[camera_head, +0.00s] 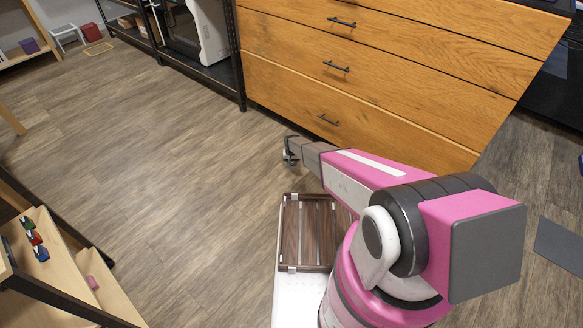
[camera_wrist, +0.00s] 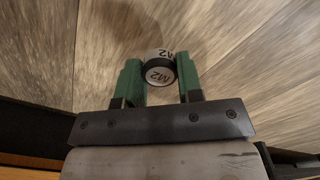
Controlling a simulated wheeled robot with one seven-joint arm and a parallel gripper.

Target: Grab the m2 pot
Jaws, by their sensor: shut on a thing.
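The m2 pot (camera_wrist: 159,72) is a small white and dark round container with "M2" lettering. It sits between the green fingers of my gripper (camera_wrist: 160,80) in the wrist view, and both fingers press against its sides. In the head view my gripper (camera_head: 289,155) is at the end of my pink arm, in front of the wooden drawers and above the floor. The pot cannot be made out clearly there.
A wooden drawer cabinet (camera_head: 390,70) with black handles stands close beyond my gripper. A brown slatted tray (camera_head: 312,235) lies on my white base. A shelf (camera_head: 60,262) with small coloured items stands at lower left. The floor (camera_head: 160,130) at left is clear.

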